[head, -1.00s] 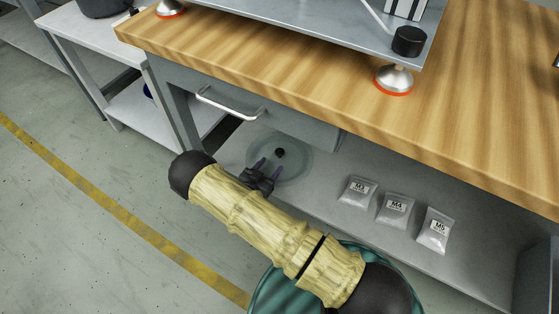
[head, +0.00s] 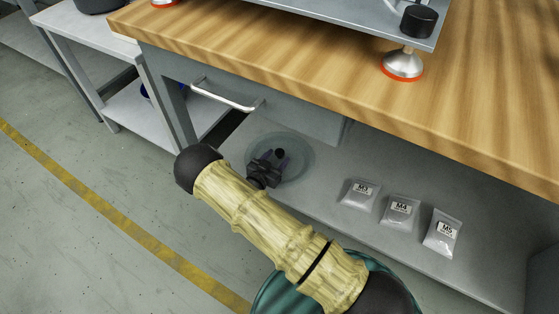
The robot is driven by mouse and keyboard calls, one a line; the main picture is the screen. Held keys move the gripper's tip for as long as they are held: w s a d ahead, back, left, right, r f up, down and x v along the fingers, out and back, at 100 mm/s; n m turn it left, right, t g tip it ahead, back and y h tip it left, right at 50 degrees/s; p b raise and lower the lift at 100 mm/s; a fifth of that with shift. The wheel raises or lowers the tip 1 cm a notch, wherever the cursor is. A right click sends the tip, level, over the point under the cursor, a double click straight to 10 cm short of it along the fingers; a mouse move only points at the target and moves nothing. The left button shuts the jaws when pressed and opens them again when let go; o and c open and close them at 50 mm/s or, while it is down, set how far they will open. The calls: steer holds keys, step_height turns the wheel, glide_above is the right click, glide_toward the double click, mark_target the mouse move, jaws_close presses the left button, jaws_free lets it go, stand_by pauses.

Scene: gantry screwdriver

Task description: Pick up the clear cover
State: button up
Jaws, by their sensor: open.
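The clear cover (head: 302,150) is a round, see-through disc with a small dark knob (head: 280,153) at its middle. It lies on the grey lower shelf under the wooden workbench, below the drawer. My gripper (head: 272,158) is open, with its dark fingers over the cover and their tips close beside the knob. I cannot tell whether the fingers touch the knob. My gripper and wrist hide the cover's lower left part.
Three small bags marked M3 (head: 360,194), M4 (head: 400,211) and M5 (head: 442,234) lie to the right on the shelf (head: 345,240). The drawer (head: 290,120) with its handle (head: 226,96) and the wooden benchtop (head: 300,70) overhang the cover. A white side table (head: 85,40) stands at left.

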stand_by(0.4)
jaws_close()
steer(key=shift+r, duration=0.1)
steer(key=shift+s+a+r+p, duration=0.1)
steer(key=shift+s+r+p, duration=0.1)
steer(key=shift+r+p, duration=0.15)
steer(key=s+a+r+p, duration=0.7)
steer(key=s+p, duration=0.1)
steer(key=s, duration=0.3)
steer(key=shift+s+a, duration=0.15)
steer(key=shift+a, duration=0.1)
steer(key=shift+r, duration=0.1)
